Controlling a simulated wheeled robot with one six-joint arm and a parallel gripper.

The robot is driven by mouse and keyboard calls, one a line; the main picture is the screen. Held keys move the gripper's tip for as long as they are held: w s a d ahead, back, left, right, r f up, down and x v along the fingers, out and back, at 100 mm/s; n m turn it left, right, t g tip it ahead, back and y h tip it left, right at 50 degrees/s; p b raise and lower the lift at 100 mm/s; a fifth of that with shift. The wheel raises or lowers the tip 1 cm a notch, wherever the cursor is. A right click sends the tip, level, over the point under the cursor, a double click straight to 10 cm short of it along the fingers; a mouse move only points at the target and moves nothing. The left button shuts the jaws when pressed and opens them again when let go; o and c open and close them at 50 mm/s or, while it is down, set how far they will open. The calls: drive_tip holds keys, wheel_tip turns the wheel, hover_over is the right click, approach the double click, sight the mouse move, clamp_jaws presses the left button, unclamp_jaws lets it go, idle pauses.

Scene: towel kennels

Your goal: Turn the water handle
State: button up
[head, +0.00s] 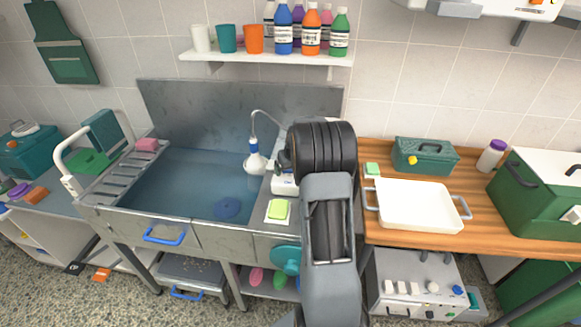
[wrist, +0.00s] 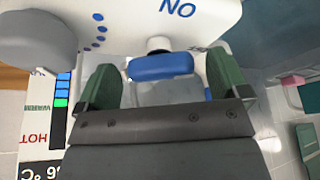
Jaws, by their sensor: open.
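The water handle (wrist: 161,67) is a blue bar on a short stem, fixed to a white rounded unit (wrist: 200,22) in the wrist view. My gripper (wrist: 163,75) is open, with one dark green finger left of the handle and one right of it. Gaps show between the fingers and the bar's ends, so I see no contact. In the head view, the white unit (head: 285,184) shows at the sink's right side, partly behind my arm. The handle and fingers are hidden there.
A shower head on a hose (head: 255,160) stands just left of my arm over the water-filled sink (head: 190,165). A white tray (head: 418,205) sits on the wooden counter at right. In the wrist view, a grey round part (wrist: 38,38) is at upper left.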

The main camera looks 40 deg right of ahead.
drive_tip(key=c, duration=0.9)
drive_tip(key=shift+c, duration=0.2)
drive_tip(key=m+h, duration=0.1)
drive_tip(key=m, duration=0.2)
drive_tip(key=shift+w+a+b, duration=0.1)
drive_tip(key=shift+a+b, duration=0.05)
drive_tip(key=shift+b, duration=0.15)
drive_tip(key=shift+m+g+h+b, duration=0.45)
drive_tip(key=shift+m+b, duration=0.35)
drive_tip(key=shift+m, duration=0.8)
drive_tip(key=o, duration=0.9)
